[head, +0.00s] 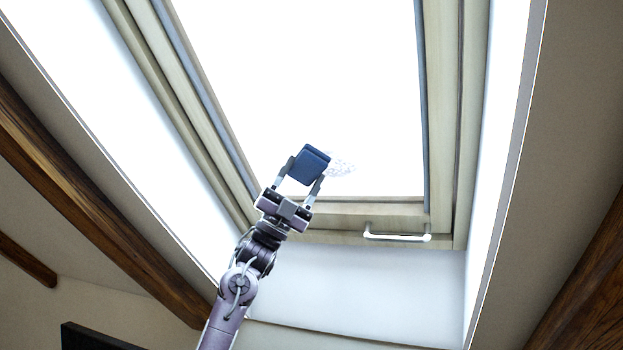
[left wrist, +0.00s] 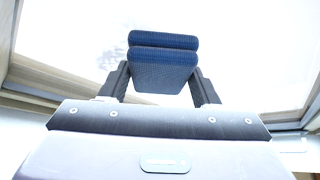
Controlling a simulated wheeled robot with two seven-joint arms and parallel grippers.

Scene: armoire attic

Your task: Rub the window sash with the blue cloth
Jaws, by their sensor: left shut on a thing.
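My left gripper (head: 303,178) is shut on the folded blue cloth (head: 311,160) and holds it up in front of the bright pane, near the lower part of the window sash (head: 361,211). A patch of pale grey speckled marks (head: 342,164) shows on the pane just right of the cloth. In the left wrist view the blue cloth (left wrist: 163,60) sits between the two fingers, with the marks (left wrist: 108,55) beyond it to the left. I cannot tell whether the cloth touches the glass. My right gripper is not in view.
A pale handle bar (head: 397,237) is on the bottom rail of the sash, to the right of my left gripper. White reveal walls slope at both sides. Dark wooden beams (head: 95,215) run along the ceiling at left and lower right. The pane above the cloth is clear of objects.

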